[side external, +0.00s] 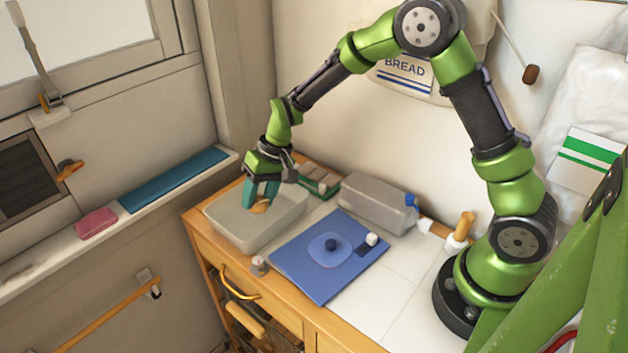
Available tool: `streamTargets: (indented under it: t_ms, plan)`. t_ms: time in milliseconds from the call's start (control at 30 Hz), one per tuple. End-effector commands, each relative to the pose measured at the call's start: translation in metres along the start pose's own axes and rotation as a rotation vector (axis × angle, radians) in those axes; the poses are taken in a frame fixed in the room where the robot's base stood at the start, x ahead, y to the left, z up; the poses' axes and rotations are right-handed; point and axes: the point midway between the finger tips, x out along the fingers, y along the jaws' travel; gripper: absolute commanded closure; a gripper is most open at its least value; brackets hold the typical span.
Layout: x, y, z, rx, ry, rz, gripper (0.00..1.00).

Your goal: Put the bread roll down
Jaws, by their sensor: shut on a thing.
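The bread roll (260,208) is a small tan-brown piece low between the teal fingers of my gripper (259,199). My gripper is shut on it and points down. It is over the grey, shallow rectangular container (247,235) at the left end of the wooden cabinet top. The roll appears at or just above the container's top surface. I cannot tell whether it touches. The fingers hide part of the roll.
A blue mat (300,266) with a round lid-like piece lies right of the container. A grey box (377,204) with a blue cap stands behind it. A green-edged item (322,183) is behind the container. A small knob-like object (258,264) stands at the front edge.

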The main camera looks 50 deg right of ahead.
Motion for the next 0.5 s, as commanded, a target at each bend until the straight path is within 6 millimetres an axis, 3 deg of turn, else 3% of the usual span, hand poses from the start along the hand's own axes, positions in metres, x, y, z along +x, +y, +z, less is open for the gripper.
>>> streamTargets:
  t_ms: [367, 400, 500]
  plan:
    - [0.0085, 0.0032, 0.0009, 0.001, 0.000, 0.000, 0.89]
    - [0.0085, 0.0033, 0.0010, 0.001, 0.000, 0.000, 0.52]
    - [0.0085, 0.0033, 0.0010, 0.001, 0.000, 0.000, 0.37]
